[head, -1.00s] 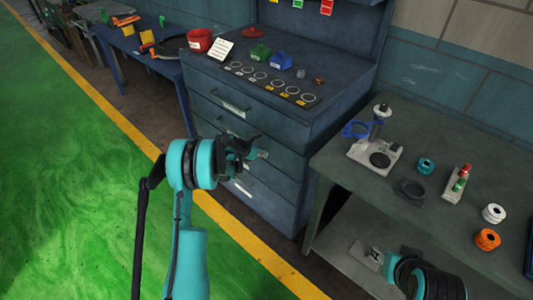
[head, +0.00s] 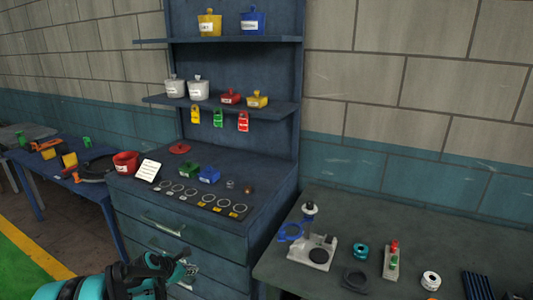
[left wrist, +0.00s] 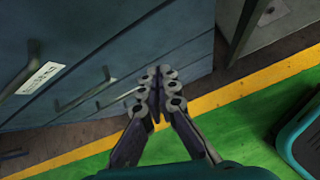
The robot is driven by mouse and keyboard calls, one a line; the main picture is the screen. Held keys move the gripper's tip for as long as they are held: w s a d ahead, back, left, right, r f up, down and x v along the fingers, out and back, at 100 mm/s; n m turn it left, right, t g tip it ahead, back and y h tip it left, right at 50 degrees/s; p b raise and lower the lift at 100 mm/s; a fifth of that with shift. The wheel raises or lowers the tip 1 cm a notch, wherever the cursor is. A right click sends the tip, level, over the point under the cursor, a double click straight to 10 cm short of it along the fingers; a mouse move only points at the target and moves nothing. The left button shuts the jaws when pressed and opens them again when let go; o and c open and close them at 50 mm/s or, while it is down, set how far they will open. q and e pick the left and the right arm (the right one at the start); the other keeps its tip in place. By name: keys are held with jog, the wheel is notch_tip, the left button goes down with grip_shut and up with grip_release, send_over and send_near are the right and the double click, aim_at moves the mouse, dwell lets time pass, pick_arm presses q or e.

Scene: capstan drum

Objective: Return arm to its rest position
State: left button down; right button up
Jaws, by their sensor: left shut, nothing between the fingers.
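My left arm comes in at the bottom left of the head view. Its gripper (head: 186,270) is in front of the drawers of the blue cabinet (head: 150,228). In the left wrist view the fingers (left wrist: 156,92) are together, with nothing between them. The cabinet's drawer fronts (left wrist: 140,60) show beyond the fingers there, and the fingers look clear of the handles. My right gripper is not in the head view.
A grey workbench (head: 345,215) to the right carries a stand (head: 312,253), a teal ring (head: 361,251) and a white ring (head: 431,280). A blue table (head: 85,170) stands at the left. Open green floor (left wrist: 240,130) lies beside the yellow line.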

pick_arm(q)
jog(key=s+d+r+m+y, duration=0.1)
jog(key=s+d+r+m, duration=0.7)
jog(key=s+r+m, duration=0.5)
jog(key=s+d+m+y, duration=0.1)
jog(key=s+d+m, duration=0.1)
jog(key=s+m, duration=0.5)
jog(key=s+d+m+y, duration=0.1)
jog(key=s+m, duration=0.6)
jog(key=s, duration=0.5)
jog(key=shift+s+d+m+g, duration=0.3)
jog(key=shift+s+d+m, duration=0.05)
jog(key=shift+s+m, duration=0.05)
